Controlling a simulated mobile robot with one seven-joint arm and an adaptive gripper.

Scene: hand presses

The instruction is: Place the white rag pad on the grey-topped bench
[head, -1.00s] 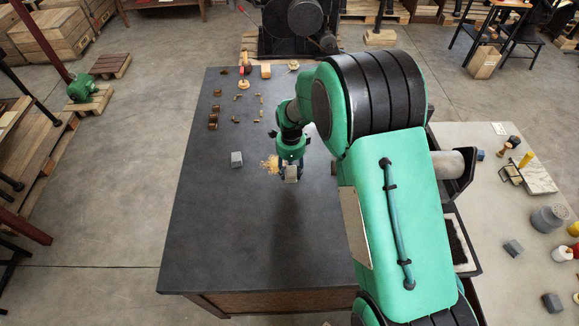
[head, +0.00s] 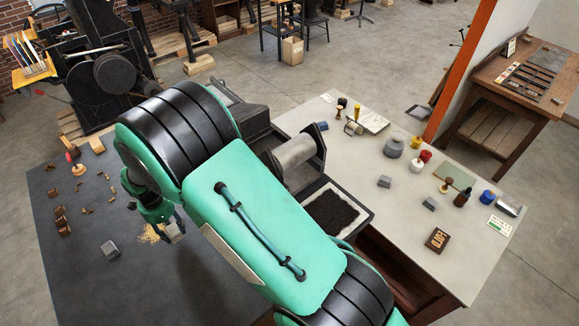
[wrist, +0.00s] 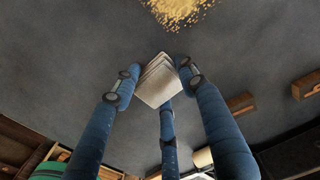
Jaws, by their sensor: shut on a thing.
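The white rag pad (wrist: 157,82), a small stack of pale folded layers, is held between the blue fingers of my gripper (wrist: 153,88) in the wrist view. In the head view my gripper (head: 162,218) is low at the lower left, over the dark bench, with the pad (head: 174,233) at its tips. I cannot tell how far above the dark top it is. The grey-topped bench (head: 400,262) stands on the right, beyond my arm. My arm hides part of its near side.
The dark bench (head: 75,260) holds a grey block (head: 110,249), yellow crumbs (head: 150,234) and small brown pieces.

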